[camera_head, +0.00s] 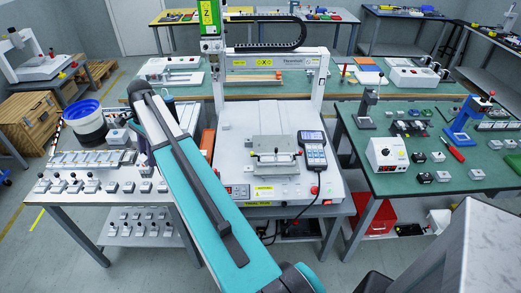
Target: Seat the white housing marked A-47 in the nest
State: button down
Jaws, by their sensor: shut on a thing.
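The likely nest is a grey plate fixture (275,146) with a small dark bar or clamp across it. It sits on the white bed (230,130) of the gantry screwdriver machine, mid-picture. Several small pale housings (110,187) stand in a row on the front-left table. No A-47 mark is readable, so I cannot tell which housing is the marked one. My teal and grey arm crosses from the bottom centre to the upper left. My gripper does not show; the arm link hides what lies behind it, including part of the left table.
The gantry (270,62) spans above the bed. A handheld controller (314,150) stands right of the fixture. A blue-rimmed bucket (82,112) and pale rack (88,160) occupy the left table (62,199). The green right table (400,190) holds tools, a white box (386,153) and small parts.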

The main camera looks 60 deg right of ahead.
jog(key=s+d+f+m+t, duration=0.1)
jog(key=s+d+m, duration=0.1)
jog(key=s+d, duration=0.5)
jog(key=s+d+f+m, duration=0.1)
jog(key=s+d+m, duration=0.15)
jog(key=d, duration=0.75)
jog(key=s+d+f+m+t, duration=0.15)
jog(key=s+d, duration=0.25)
jog(key=d, duration=0.5)
jog(key=s+d+f+m, duration=0.1)
jog(key=s+d+f, duration=0.1)
jog(key=s+d, duration=0.1)
jog(key=s+d+f+m, duration=0.1)
jog(key=s+d+f, duration=0.2)
jog(key=s, duration=0.3)
jog(key=s+d+f+m, duration=0.2)
jog(key=s+d, duration=0.3)
jog(key=shift+s+d+f+t, duration=0.1)
jog(key=shift+f+t, duration=0.15)
jog(key=shift+t, duration=0.1)
jog(key=shift+s+d+f, duration=0.1)
jog(key=shift+s+f, duration=0.1)
jog(key=shift+f, duration=0.1)
jog(key=shift+s+f+b, duration=0.1)
jog(key=shift+f+b, duration=0.7)
